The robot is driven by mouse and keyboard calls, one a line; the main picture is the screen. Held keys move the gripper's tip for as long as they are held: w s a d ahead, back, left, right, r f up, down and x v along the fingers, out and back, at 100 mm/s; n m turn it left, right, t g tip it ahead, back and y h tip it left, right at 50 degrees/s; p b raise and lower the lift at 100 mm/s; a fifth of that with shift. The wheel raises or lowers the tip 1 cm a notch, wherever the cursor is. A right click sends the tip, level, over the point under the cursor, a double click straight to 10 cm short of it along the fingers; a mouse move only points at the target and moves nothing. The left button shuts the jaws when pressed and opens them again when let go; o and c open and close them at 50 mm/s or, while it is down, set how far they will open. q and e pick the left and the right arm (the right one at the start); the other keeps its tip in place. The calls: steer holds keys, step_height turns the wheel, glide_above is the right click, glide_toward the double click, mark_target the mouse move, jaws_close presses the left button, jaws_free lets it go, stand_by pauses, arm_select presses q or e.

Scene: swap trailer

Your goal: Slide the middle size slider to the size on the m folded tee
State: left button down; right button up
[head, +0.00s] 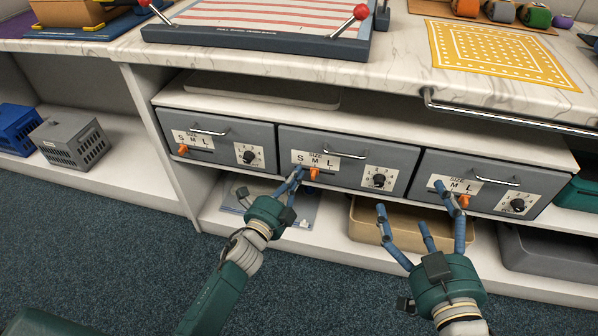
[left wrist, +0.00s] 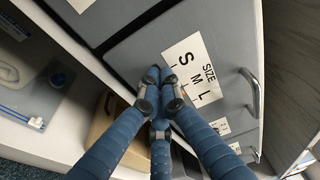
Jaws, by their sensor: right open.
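The middle drawer (head: 290,183) has a size label (head: 322,161) reading S, M, L, with an orange slider knob (head: 314,174) below about the M. My left gripper (head: 298,173) is at this drawer front. Its fingertips are together, just left of the knob; whether they touch it I cannot tell. My right gripper (head: 425,210) is open and empty in front of the right drawer. I cannot make out a folded tee.
The left drawer (head: 225,133) has its knob near S; the right drawer (head: 500,170) has its own near L, partly behind my right finger. Each drawer has a handle and a black dial. A tan bin (head: 362,232) and a grey bin (head: 560,250) stand below.

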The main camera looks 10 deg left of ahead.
arm_select(q)
steer(key=d+p+v, duration=0.2)
steer(key=v, duration=0.7)
steer(key=shift+s+a, duration=0.3)
steer(key=shift+s, duration=0.3)
arm_select(e)
steer(key=s+d+f+g+h, duration=0.1)
steer(key=s+f+g, duration=0.3)
steer(key=f, duration=0.6)
steer(key=shift+s+d+g+h, duration=0.35)
steer(key=shift+d+g, duration=0.25)
steer(key=shift+d, duration=0.2)
